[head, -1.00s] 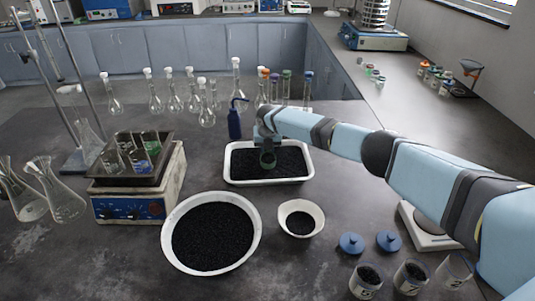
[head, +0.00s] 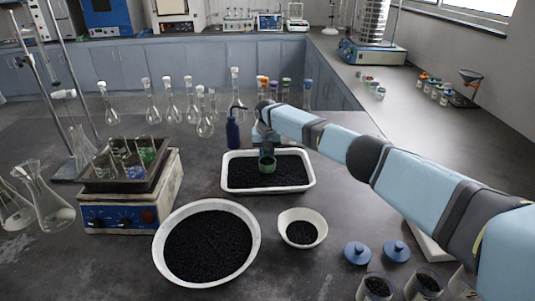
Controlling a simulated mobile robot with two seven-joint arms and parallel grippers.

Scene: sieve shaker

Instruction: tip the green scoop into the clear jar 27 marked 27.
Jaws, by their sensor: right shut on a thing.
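The green scoop (head: 267,165) is small and cup-shaped, and it shows over the black grains in the white rectangular tray. My right gripper (head: 266,146) is shut on it, above the tray; the arm hides part of the fingers. I cannot tell whether the scoop touches the grains or what it holds. Three clear jars stand at the bottom right: a left one (head: 375,288) and a middle one (head: 424,284) with dark grains, and a right one (head: 464,284) partly cut off. Their marks are not readable, so I cannot tell which is jar 27. My left gripper is not in view.
The white tray (head: 226,178) lies mid-bench. A large white bowl (head: 164,262) and a small white bowl (head: 283,223), both with black grains, stand in front. Two blue lids (head: 396,250) lie near the jars. A blue wash bottle (head: 233,133) and several flasks stand behind.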

